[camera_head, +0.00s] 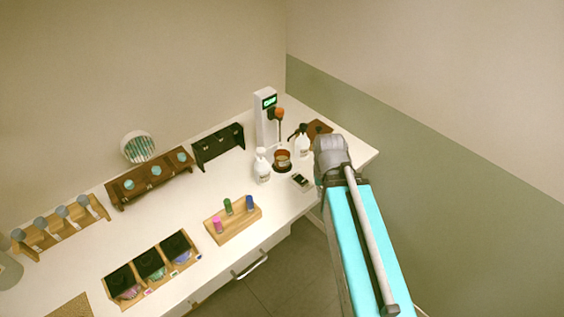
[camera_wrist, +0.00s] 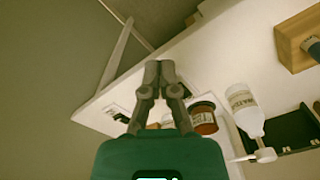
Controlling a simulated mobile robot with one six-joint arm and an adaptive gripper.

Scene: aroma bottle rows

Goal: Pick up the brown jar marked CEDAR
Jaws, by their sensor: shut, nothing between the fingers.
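A brown jar (camera_head: 282,155) stands on a dark round coaster near the right end of the white table, between two white bottles. A similar brown jar with a pale label (camera_wrist: 204,120) shows in the wrist view, right of my fingers. I cannot read CEDAR on it in either view. My gripper (camera_wrist: 158,68) is shut and empty in the wrist view, its fingertips together and apart from the jar. In the head view my arm hides the gripper.
White pump bottles (camera_head: 262,167) and (camera_head: 303,146) stand close beside the jar. A tall white device (camera_head: 265,120) is behind it, and a small dark object (camera_head: 300,181) lies in front. A wooden block with coloured vials (camera_head: 232,222) and several racks (camera_head: 150,180) fill the left.

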